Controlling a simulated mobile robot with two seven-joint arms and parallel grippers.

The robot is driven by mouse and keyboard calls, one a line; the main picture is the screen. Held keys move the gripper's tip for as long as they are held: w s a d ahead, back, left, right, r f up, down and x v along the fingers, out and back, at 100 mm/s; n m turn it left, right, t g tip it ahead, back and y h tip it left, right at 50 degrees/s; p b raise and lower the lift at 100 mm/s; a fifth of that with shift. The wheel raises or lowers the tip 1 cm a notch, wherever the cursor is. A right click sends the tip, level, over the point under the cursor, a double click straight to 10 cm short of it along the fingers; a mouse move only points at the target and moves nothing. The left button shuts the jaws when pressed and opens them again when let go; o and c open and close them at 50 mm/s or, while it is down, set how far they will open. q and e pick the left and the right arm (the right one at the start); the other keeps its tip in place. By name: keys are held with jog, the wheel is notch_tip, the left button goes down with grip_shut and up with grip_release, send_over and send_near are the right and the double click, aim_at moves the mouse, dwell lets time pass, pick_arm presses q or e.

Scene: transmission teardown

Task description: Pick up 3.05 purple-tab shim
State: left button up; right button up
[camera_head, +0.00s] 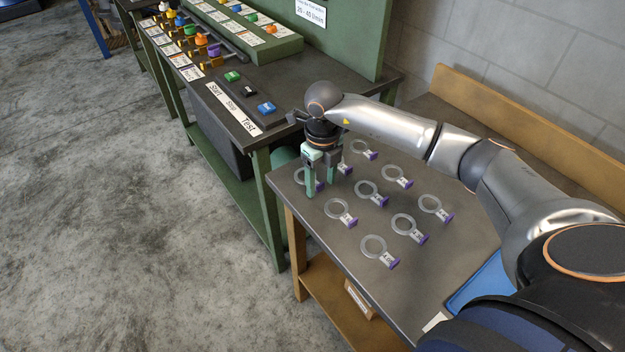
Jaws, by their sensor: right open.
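Several clear ring shims with purple tabs lie spread in rows on the dark table top (450,262). Their printed numbers are too small to read, so I cannot tell which one is 3.05. My right gripper (322,190) points down, open, at the table's far left corner. Its fingers stand around or just above a shim (300,177) that they partly hide; I cannot tell whether they touch it. Another shim (342,212) lies just in front of the gripper, and one more (345,168) shows partly behind it. My left gripper is not in view.
A green workbench (280,80) with labelled buttons (266,108) and coloured knobs (201,40) stands at the upper left. A wooden board (530,130) edges the table's back. A blue item (478,283) lies at the right. The grey floor at left is clear.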

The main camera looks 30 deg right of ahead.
grip_shut()
dwell(0.4)
